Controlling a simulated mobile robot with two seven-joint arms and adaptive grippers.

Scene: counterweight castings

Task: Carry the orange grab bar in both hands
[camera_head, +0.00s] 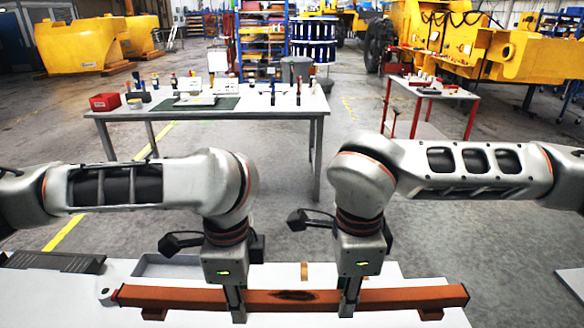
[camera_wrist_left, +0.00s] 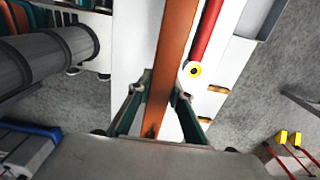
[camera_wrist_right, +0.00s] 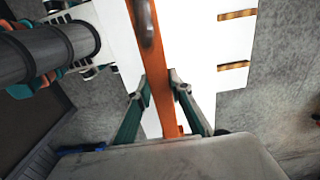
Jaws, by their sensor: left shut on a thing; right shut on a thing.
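The orange grab bar (camera_head: 285,297) lies lengthwise across the head view, just over the white table (camera_head: 70,305) near me. It has a dark mark near its middle. My left gripper (camera_head: 236,305) is shut on the bar left of its middle; the left wrist view shows its fingers on both sides of the bar (camera_wrist_left: 172,60). My right gripper (camera_head: 347,303) is shut on the bar right of its middle; the right wrist view shows its fingers on both sides of the bar (camera_wrist_right: 152,70). I cannot tell whether the bar touches anything beneath it.
A grey tray (camera_head: 170,266) sits behind the bar. Beyond a stretch of clear floor stand a workbench (camera_head: 240,110) with tools and a red-framed table (camera_head: 440,90).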

